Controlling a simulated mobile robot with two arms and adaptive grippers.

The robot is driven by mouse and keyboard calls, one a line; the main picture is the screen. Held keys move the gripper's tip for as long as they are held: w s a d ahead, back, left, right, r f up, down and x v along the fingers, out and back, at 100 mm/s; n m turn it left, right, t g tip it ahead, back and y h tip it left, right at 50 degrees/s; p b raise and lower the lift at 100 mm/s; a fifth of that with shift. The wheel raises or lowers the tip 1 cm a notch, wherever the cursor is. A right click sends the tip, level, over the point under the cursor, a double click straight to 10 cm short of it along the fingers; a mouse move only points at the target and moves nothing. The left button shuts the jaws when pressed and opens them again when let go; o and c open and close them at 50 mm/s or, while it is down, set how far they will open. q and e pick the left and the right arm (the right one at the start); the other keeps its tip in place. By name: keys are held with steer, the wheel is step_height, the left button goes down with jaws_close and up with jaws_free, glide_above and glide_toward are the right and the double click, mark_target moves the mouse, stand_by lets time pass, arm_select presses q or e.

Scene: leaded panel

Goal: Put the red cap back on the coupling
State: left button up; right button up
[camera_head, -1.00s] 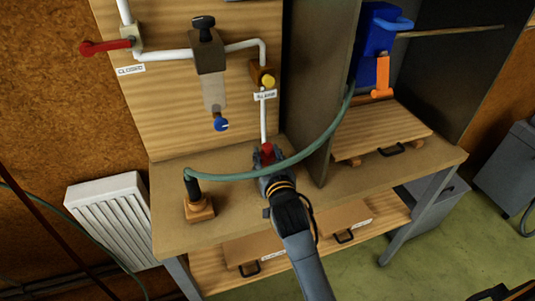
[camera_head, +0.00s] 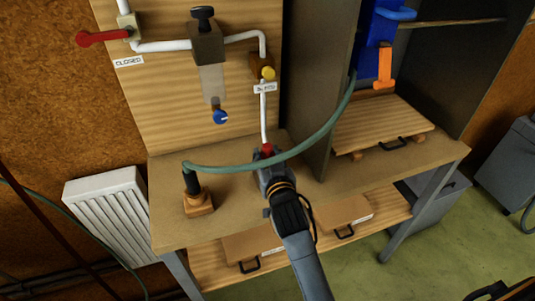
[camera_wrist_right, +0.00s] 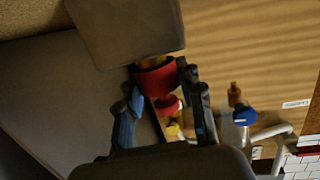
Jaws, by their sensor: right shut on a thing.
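The red cap (camera_head: 266,149) shows as a small red piece at the lower end of the white pipe (camera_head: 263,115), just above the bench top. In the right wrist view a red cap-like piece (camera_wrist_right: 157,78) sits between my fingertips, with a brass-coloured bit above it and a smaller red piece (camera_wrist_right: 167,103) below. My right gripper (camera_head: 265,157) reaches in from the front and is shut on the red cap. It also shows in the wrist view (camera_wrist_right: 160,92). The coupling is too small and hidden to make out, so I cannot tell whether the cap is seated. My left gripper is not in view.
A dark partition (camera_head: 315,90) stands to the right.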

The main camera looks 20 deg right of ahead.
steer(key=o, duration=0.9)
